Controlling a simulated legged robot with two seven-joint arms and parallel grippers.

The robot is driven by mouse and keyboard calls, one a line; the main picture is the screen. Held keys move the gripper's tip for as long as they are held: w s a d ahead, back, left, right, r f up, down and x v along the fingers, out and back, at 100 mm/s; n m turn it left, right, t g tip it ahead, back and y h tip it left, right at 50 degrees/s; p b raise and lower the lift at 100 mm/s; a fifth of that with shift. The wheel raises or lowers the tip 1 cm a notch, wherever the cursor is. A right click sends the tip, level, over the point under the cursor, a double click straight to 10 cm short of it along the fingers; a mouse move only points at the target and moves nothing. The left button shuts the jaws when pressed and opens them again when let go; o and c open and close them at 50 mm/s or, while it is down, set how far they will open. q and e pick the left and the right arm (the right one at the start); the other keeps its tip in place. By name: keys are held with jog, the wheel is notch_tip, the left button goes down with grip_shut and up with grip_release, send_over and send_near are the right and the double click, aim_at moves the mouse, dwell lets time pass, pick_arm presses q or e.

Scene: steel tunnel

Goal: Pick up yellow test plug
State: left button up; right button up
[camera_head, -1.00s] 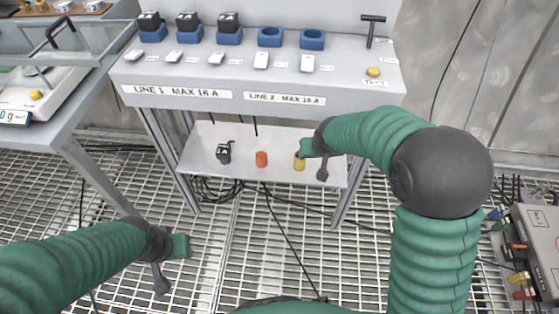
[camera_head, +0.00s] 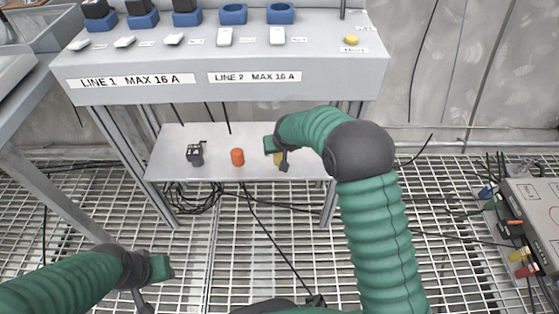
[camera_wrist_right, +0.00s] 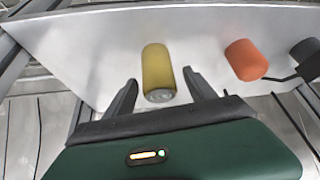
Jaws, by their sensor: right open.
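The yellow test plug (camera_head: 278,160) stands on the lower shelf, partly hidden by my right gripper in the head view. In the right wrist view the plug (camera_wrist_right: 157,68) is a yellow cylinder with a grey end. My right gripper (camera_wrist_right: 160,78) is open. Its dark fingers lie on either side of the plug's near end, with a visible gap on each side. The right gripper (camera_head: 279,150) also shows at the shelf in the head view. My left gripper (camera_head: 152,280) is low at the left, over the grating, away from the plug; its jaw opening is unclear.
An orange plug (camera_head: 237,157) and a black plug (camera_head: 195,153) stand left of the yellow one on the lower shelf (camera_head: 215,136). The bench above (camera_head: 320,85) overhangs the shelf. Cables lie on the grating. A grey box (camera_head: 535,215) stands at the right.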

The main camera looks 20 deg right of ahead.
jog(key=x, duration=0.2)
jog(key=shift+f, duration=0.3)
jog(key=shift+r, duration=0.2)
pick_arm(q)
jog(key=shift+f, duration=0.75)
pick_arm(e)
grip_shut()
